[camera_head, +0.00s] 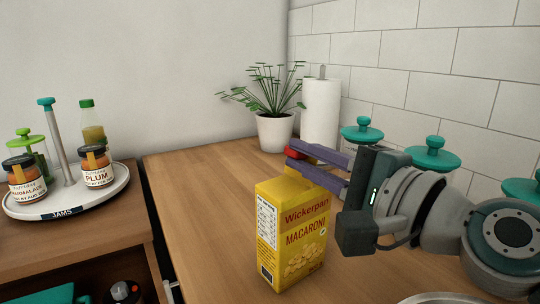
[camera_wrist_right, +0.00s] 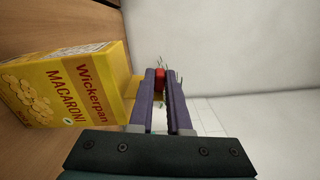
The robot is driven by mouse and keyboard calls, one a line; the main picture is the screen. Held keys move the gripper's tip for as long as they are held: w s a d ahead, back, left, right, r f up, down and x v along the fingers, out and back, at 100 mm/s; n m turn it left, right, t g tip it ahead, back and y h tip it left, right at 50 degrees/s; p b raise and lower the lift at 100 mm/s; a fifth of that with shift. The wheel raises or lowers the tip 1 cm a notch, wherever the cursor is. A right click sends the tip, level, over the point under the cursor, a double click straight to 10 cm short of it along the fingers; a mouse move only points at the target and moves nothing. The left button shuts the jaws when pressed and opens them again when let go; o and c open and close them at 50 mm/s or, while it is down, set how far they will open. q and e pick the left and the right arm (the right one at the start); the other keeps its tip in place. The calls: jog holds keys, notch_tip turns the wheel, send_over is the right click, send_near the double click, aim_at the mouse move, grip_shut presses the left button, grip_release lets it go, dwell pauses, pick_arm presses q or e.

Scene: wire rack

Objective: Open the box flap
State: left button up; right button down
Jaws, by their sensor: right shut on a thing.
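A yellow macaroni box (camera_head: 292,240) stands upright on the wooden counter, its printed front facing me. It also shows, turned on its side, at the left of the right wrist view (camera_wrist_right: 65,85). My right gripper (camera_head: 308,168) reaches in from the right over the top of the box. Its purple fingers (camera_wrist_right: 160,90) are close together on a yellow flap (camera_wrist_right: 131,88) at the box's top edge. Red shows at the fingertips. The fingers hide much of the flap and the box top in the head view. My left gripper is not in view.
A potted plant (camera_head: 275,130) and a paper towel roll (camera_head: 320,112) stand behind the box. Teal-lidded jars (camera_head: 432,155) stand behind my right arm. A white round tray (camera_head: 75,198) with jam jars is at the left. The counter (camera_head: 205,200) left of the box is clear.

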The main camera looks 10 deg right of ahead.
jog(key=shift+s+a+f+n, duration=0.15)
jog(key=shift+a+n, duration=0.15)
jog(key=shift+n, duration=0.55)
jog(key=shift+s+a+f+n, duration=0.15)
jog(key=shift+a+n, duration=0.1)
jog(key=shift+n, duration=0.6)
jog(key=c, duration=0.8)
grip_release()
jog(key=shift+c, duration=0.2)
jog(key=b+v, duration=0.1)
jog(key=v, duration=0.9)
